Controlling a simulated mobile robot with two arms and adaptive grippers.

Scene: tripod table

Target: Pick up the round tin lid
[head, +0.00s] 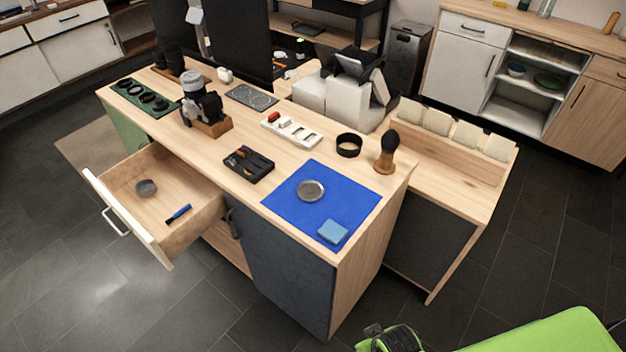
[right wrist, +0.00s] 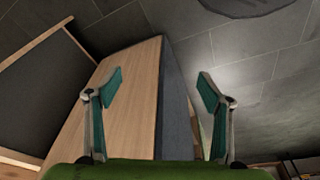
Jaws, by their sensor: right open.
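The round tin lid (head: 311,191) is a grey metal disc lying on the blue mat (head: 334,188) at the near right end of the wooden counter in the head view. My right gripper (right wrist: 155,90) shows in the right wrist view with its two teal-padded fingers spread apart and nothing between them. It faces the counter's wooden side panel (right wrist: 133,95) and the floor. The lid is not visible in the right wrist view. In the head view part of my right arm (head: 392,338) shows at the bottom edge, well apart from the lid. My left gripper is not in view.
A light blue block (head: 332,231) lies on the mat's near corner. A black tray (head: 248,165), a black ring (head: 349,145) and a wooden-handled brush (head: 386,153) stand around the mat. An open drawer (head: 150,228) juts out at the left. Dark floor is clear in front.

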